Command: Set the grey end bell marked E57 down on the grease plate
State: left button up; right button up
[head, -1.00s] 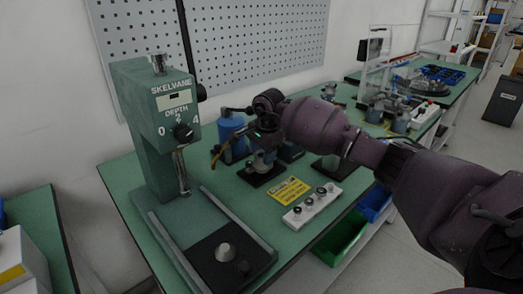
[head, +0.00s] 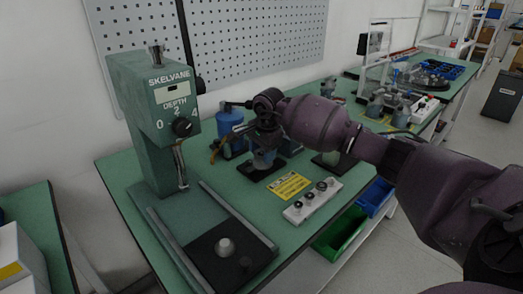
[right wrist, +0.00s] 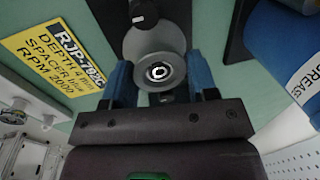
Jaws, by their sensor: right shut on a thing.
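My right gripper (head: 264,148) is over the dark plate (head: 252,174) beside the blue can. In the right wrist view its two blue fingers (right wrist: 158,80) are shut on the sides of a round grey end bell (right wrist: 158,53) with a ringed hole at its centre. The end bell also shows as a small grey shape in the head view (head: 263,161), low over the plate. I cannot tell whether it touches the plate. No E57 mark is readable. A dark plate also shows behind the end bell in the right wrist view (right wrist: 109,18). My left gripper is out of view.
A blue can (head: 231,133) stands close behind; the wrist view shows "GREASE" on its label (right wrist: 304,82). A yellow sign (head: 291,186) and a white button box (head: 312,202) lie in front. The green Skelvane press (head: 150,125) stands to the left.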

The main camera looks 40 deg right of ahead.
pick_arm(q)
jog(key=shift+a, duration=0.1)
pick_arm(e)
jog(key=o, duration=0.9)
jog(key=r, duration=0.4)
jog(key=shift+s+p, duration=0.25)
jog(key=shift+p, duration=0.1)
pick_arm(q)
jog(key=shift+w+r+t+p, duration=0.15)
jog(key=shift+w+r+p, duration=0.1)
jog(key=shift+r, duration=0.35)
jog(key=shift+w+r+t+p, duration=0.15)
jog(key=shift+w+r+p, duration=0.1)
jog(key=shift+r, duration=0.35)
pick_arm(e)
jog(key=shift+s+r, duration=0.2)
jog(key=shift+r, duration=0.95)
jog(key=shift+s+r, duration=0.25)
jog(key=shift+r, duration=0.85)
jog(key=shift+s+r, duration=0.2)
jog(key=shift+r, duration=0.95)
